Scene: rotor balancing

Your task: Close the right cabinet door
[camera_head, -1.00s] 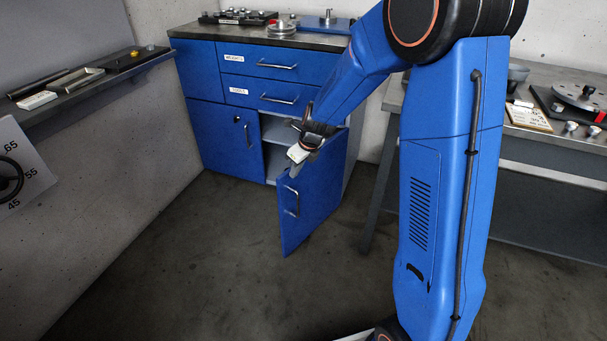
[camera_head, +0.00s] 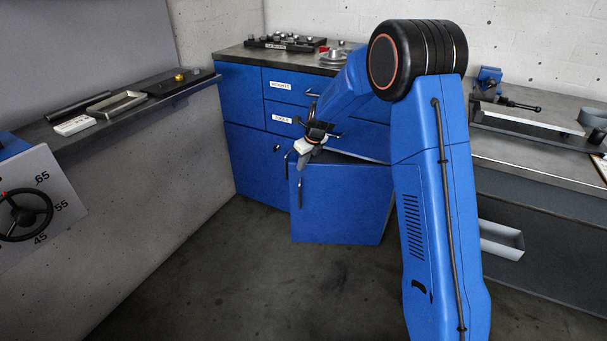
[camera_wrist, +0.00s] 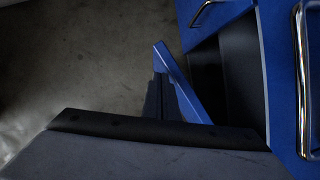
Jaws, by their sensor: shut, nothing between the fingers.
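The right cabinet door (camera_head: 345,205) is a blue panel standing partly open, its free edge with a bar handle (camera_head: 300,192) at the left. My gripper (camera_head: 302,160) is shut and empty, pointing down at the top of the door near that free edge. In the wrist view, the dark fingers (camera_wrist: 163,98) lie right beside the door's blue top edge (camera_wrist: 182,85); I cannot tell whether they touch it. A dark gap (camera_wrist: 207,78) shows between the door and the cabinet front. My arm hides part of the cabinet and the door's far right side.
The left cabinet door (camera_head: 255,165) is shut, below the labelled drawers (camera_head: 290,88). A drawer handle (camera_wrist: 301,80) stands out close at the right in the wrist view. A workbench (camera_head: 540,160) is at the right. A wall shelf (camera_head: 125,110) is at the left. The floor in front is clear.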

